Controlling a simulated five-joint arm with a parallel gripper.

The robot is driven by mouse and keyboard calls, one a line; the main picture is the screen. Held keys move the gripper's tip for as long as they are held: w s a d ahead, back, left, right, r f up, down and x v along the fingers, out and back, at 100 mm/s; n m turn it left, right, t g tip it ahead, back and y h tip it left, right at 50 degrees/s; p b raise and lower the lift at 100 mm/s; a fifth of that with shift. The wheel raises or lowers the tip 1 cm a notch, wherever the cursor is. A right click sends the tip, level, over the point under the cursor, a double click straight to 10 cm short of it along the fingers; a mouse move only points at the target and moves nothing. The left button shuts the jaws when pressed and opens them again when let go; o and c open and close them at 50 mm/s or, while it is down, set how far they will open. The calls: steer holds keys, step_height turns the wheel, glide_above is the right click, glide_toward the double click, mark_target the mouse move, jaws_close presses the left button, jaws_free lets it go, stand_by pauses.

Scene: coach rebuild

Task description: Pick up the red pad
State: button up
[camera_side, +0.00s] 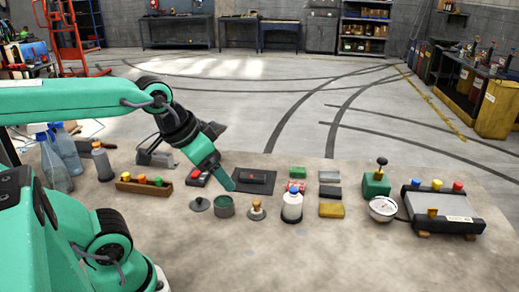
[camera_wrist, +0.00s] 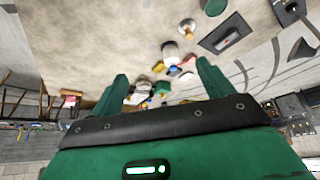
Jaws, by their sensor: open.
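Small coloured things show beyond the fingers there, too small to tell the red pad for sure.
A green block (camera_side: 298,172), grey block (camera_side: 329,177), dark block (camera_side: 330,192) and yellow block (camera_side: 331,210) lie near the red pad. A green jar (camera_side: 224,206) and wooden-knobbed stamp (camera_side: 257,211) stand in front of the tray. The table's front is clear.

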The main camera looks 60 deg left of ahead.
steer(key=w+a+r+n+g, duration=0.1)
steer(key=w+a+r+n, duration=0.1)
steer(key=w, duration=0.8)
steer(key=n+g, duration=0.4)
steer(key=n, duration=0.2)
glide_above(296, 185)
step_height(296, 185, down, 18)
steer(key=shift+d+f, duration=0.1)
steer(key=shift+f, duration=0.25)
steer(key=shift+f, duration=0.1)
steer(key=shift+f, duration=3.8)
steer(key=c, duration=1.1)
